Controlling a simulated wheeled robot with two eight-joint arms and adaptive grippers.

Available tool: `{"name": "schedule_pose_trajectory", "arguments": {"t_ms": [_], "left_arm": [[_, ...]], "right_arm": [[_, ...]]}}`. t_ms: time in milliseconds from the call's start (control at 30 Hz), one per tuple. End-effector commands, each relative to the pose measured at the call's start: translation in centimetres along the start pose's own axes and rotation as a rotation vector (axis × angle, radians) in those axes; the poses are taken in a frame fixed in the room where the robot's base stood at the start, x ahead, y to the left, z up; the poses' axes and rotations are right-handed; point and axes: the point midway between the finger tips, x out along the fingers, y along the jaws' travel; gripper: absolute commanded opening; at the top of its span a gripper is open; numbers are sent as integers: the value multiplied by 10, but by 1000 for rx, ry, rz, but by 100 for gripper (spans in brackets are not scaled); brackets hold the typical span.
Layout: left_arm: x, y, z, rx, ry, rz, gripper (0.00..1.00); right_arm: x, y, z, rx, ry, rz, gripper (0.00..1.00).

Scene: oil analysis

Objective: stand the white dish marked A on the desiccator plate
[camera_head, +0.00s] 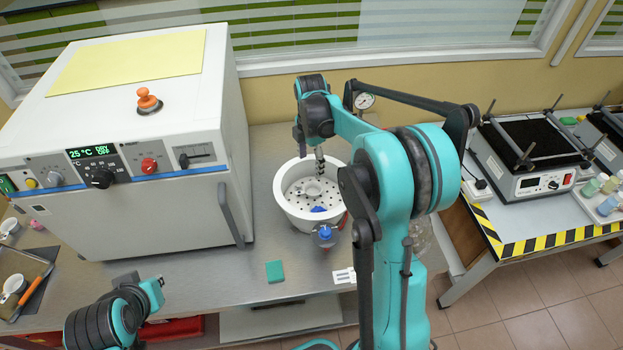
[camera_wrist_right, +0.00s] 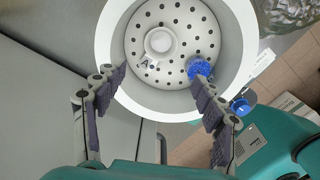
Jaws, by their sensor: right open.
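The desiccator is a white round bowl (camera_head: 283,205) on the bench, and it also shows in the right wrist view (camera_wrist_right: 112,72). Inside it lies the perforated plate (camera_wrist_right: 180,18). A small white dish (camera_wrist_right: 160,42) stands on this plate, with a dark mark like an A at its lower left side. My right gripper (camera_wrist_right: 159,78) is open just above the bowl, with its fingers apart, empty and clear of the dish. In the head view the right gripper (camera_head: 319,165) points down over the bowl. Of my left arm only links show at the lower left; its fingers are not visible.
A blue object (camera_wrist_right: 199,67) lies on the plate near the right finger. A blue-capped fitting (camera_head: 325,234) sticks out at the bowl's front. A large white oven (camera_head: 130,130) stands left. A green block (camera_head: 275,271) lies in front. Small white dishes (camera_head: 14,284) sit far left.

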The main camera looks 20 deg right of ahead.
Motion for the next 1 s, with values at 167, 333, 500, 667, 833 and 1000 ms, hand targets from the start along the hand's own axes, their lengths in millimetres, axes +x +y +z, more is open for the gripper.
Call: {"name": "schedule_pose_trajectory", "arguments": {"t_ms": [167, 333, 500, 667, 833, 1000], "left_arm": [[0, 0, 0, 0, 0, 0, 0], [0, 0, 0, 0, 0, 0, 0], [0, 0, 0, 0, 0, 0, 0], [0, 0, 0, 0, 0, 0, 0], [0, 0, 0, 0, 0, 0, 0], [0, 0, 0, 0, 0, 0, 0]], "right_arm": [[-26, -21, -16, 165, -11, 60, 70], [-56, -57, -41, 452, -2, 169, 70], [-74, -96, -64, 744, 46, 278, 70], [-80, -134, -83, 1014, 128, 372, 70], [-75, -172, -100, 1292, 251, 455, 70], [-64, -198, -112, 1505, 376, 501, 70]]}}
